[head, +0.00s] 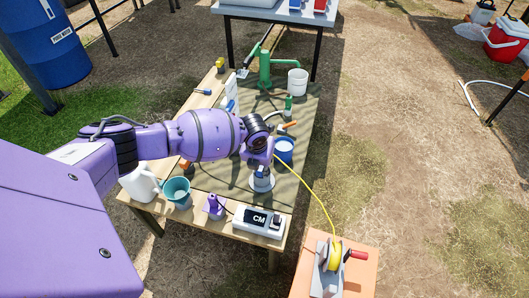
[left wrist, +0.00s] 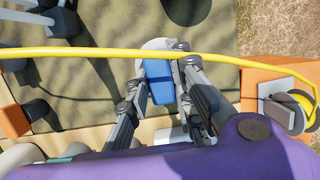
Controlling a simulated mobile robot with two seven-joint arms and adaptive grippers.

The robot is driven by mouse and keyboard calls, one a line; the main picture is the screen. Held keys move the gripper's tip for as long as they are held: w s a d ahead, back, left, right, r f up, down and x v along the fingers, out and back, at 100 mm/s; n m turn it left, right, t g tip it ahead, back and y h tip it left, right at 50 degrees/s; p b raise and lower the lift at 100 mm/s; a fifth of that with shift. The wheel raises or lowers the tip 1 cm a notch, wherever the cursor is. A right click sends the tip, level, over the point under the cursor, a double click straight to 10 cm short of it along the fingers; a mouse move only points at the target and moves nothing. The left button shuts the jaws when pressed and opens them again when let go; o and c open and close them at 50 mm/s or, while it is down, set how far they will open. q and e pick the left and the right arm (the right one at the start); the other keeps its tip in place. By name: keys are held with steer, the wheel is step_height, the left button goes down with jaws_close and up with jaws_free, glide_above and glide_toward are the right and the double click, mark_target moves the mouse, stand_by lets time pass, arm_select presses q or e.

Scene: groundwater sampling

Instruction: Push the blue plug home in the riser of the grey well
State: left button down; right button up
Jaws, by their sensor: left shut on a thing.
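My left gripper (head: 262,160) reaches in from the left and points down over the grey well (head: 262,183) near the front of the table. In the left wrist view my left gripper (left wrist: 161,74) is shut on the blue plug (left wrist: 158,86), which sits between its two fingers. A pale grey round part, probably the grey well (left wrist: 158,44), shows just beyond the plug. The riser is hidden by the gripper and plug, so I cannot tell how deep the plug sits. My right gripper is in neither view.
A blue well (head: 284,148) stands close behind the grey one. A yellow line (head: 316,196) runs from a reel (head: 332,256) to near my gripper and crosses the left wrist view. A white meter box (head: 258,221), teal cup (head: 176,190) and white jug (head: 140,183) stand in front.

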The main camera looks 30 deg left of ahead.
arm_select(q)
steer(key=shift+f, duration=0.15)
steer(key=c, duration=1.5)
jaws_free()
steer(key=shift+o, duration=0.2)
steer(key=v, duration=1.2)
